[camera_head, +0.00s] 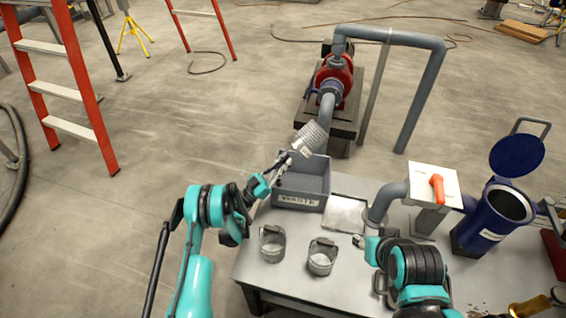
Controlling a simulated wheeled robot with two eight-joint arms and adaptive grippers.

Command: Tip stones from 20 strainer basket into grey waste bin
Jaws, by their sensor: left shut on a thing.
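A grey mesh strainer basket (311,136) is held up in the air over the back left of the grey waste bin (299,201), tilted well over with its mesh body up and to the right. A small pale tag shows on it, too small to read. My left gripper (285,163) is shut on the basket at its lower left end. The bin stands on the table and has a WASTE label on its front. No stones can be made out in the basket or bin. My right gripper (361,241) is low over the table; its fingers are too small to read.
Two more strainer baskets, left (272,244) and right (321,257), stand on the table (290,283) in front of the bin. A shallow tray (345,214) lies right of the bin. A blue strainer housing (491,220) with its lid open stands at the right.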

